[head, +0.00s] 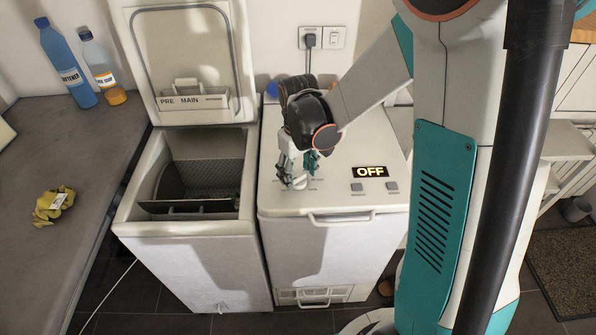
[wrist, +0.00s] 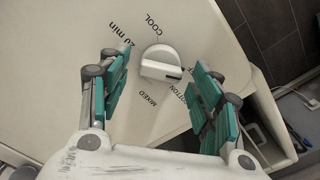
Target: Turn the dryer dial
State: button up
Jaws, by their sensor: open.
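The dryer (head: 340,240) is the white toploader on the right in the head view, with its lid shut and a display (head: 370,172) reading OFF. In the wrist view my gripper (wrist: 160,90) is open, one teal finger on each side of the dial, with gaps between the fingers and the knob.
The washer (head: 190,255) stands left of the dryer with its lid (head: 185,60) up and its drum open. Two small buttons (head: 357,187) sit right of the dial. A counter (head: 70,120) at the left holds bottles (head: 70,65) and a yellow crumpled item (head: 53,205).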

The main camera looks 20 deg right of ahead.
aim_at(298, 176)
notch_tip(298, 176, up, 12)
dwell(0.6)
dwell(0.4)
jog(key=s+r+m+t, duration=0.1)
jog(key=s+r+t, duration=0.1)
jog(key=s, duration=0.5)
jog(key=s+r+m+t, duration=0.2)
jog(key=s+t, duration=0.3)
jog(key=s, duration=0.3)
jog(key=shift+s+r+m, duration=0.25)
jog(key=shift+r+m, duration=0.05)
jog(key=shift+r, duration=0.5)
jog(key=shift+a, duration=0.1)
